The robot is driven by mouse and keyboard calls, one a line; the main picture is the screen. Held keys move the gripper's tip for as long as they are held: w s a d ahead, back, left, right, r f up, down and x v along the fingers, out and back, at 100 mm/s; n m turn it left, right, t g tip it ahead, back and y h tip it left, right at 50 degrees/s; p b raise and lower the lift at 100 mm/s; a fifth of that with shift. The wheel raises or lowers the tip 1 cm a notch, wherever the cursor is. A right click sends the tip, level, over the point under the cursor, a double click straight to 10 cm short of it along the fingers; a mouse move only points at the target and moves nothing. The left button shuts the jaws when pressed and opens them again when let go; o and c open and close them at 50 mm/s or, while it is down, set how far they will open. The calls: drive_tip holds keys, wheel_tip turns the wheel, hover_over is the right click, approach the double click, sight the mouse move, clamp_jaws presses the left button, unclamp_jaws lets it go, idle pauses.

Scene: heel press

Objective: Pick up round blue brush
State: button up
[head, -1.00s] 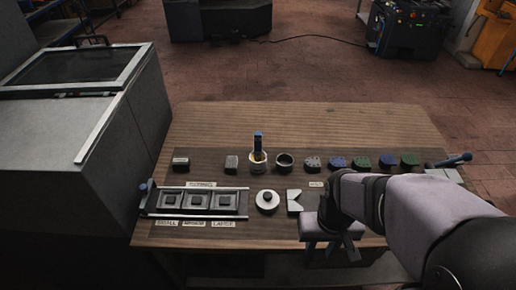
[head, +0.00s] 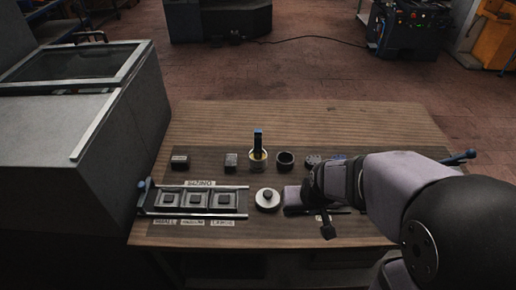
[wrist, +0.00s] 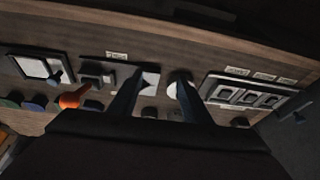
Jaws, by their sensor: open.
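I cannot make out the brush in the wrist view.
A dark open cup (head: 285,160) stands right of the pot, and a small dark block (head: 231,160) left of it. A round pale disc with a knob (head: 267,200) lies in front. A sizing tray (head: 172,202) is at left. My arm hides much of the right side.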

sight(258, 136)
drive_tip(key=w+a+r+t+b, duration=0.1)
drive_tip(key=w+a+t+b, duration=0.1)
drive_tip(key=w, duration=0.6)
drive_tip(key=w+a+r+t+b, duration=0.1)
drive_tip(key=w+a+t+b, duration=0.1)
drive_tip(key=w+a+t, duration=0.3)
drive_tip(key=w+a+t+b, duration=0.2)
drive_tip(key=w+a+t, duration=0.2)
drive_tip(key=w, duration=0.7)
drive_tip(key=shift+w+a+r+m+t+b, duration=0.1)
drive_tip(key=shift+w+r+m+t+b, duration=0.25)
drive_tip(key=shift+t, duration=0.85)
drive_tip(key=shift+s+f+t+h, duration=0.1)
drive_tip(key=shift+f+t+h, duration=0.2)
drive_tip(key=shift+f+h, duration=0.15)
drive_tip(key=shift+w+r+p, duration=0.1)
drive_tip(key=shift+w+p, duration=0.55)
drive_tip(key=shift+w, duration=0.95)
drive_tip(key=shift+w+p, duration=0.7)
drive_tip(key=shift+w, duration=1.4)
